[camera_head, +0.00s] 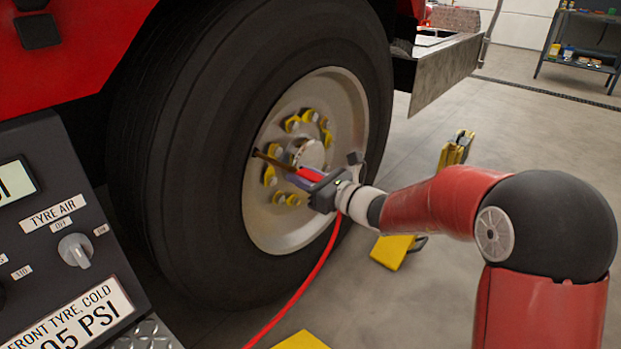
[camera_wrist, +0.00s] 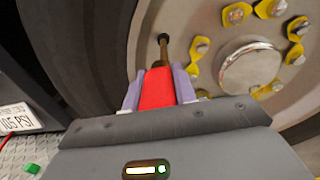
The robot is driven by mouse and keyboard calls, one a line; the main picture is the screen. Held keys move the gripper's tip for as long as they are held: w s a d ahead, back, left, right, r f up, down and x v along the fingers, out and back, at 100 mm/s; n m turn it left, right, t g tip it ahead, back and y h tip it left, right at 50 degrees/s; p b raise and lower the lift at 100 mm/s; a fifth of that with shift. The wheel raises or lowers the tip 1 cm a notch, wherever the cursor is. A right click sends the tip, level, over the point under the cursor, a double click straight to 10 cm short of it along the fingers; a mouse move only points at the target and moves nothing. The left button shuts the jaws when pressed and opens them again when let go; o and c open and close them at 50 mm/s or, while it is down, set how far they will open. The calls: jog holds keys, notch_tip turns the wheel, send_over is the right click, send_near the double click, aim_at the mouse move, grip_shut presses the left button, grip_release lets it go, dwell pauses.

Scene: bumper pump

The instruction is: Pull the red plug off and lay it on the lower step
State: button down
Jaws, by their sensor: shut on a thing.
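The red plug (camera_head: 311,174) is between the fingers of my gripper (camera_head: 306,179), in front of the wheel. In the wrist view the red plug (camera_wrist: 157,92) fills the space between the two pale purple fingers of my gripper (camera_wrist: 158,84), which is shut on it. A brass valve stem (camera_wrist: 164,50) lines up with the plug's far end and seems to meet it. The stem (camera_head: 268,160) also shows in the head view, reaching left over the rim. Patterned metal plate (camera_head: 150,335), perhaps the lower step, shows at the bottom left.
The large tyre (camera_head: 190,150) and its rim with yellow nut markers (camera_head: 292,125) stand close to my gripper. A red hose (camera_head: 305,285) runs down from behind my gripper. The tyre air panel (camera_head: 55,225) is at left. Yellow blocks (camera_head: 392,250) lie on the floor. A small green object (camera_wrist: 32,168) is on the metal plate.

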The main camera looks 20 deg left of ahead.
jog(key=shift+v, duration=1.25)
jog(key=shift+b+v, duration=0.3)
jog(key=shift+v, duration=1.35)
jog(key=shift+w+f, duration=0.1)
jog(key=shift+w, duration=0.05)
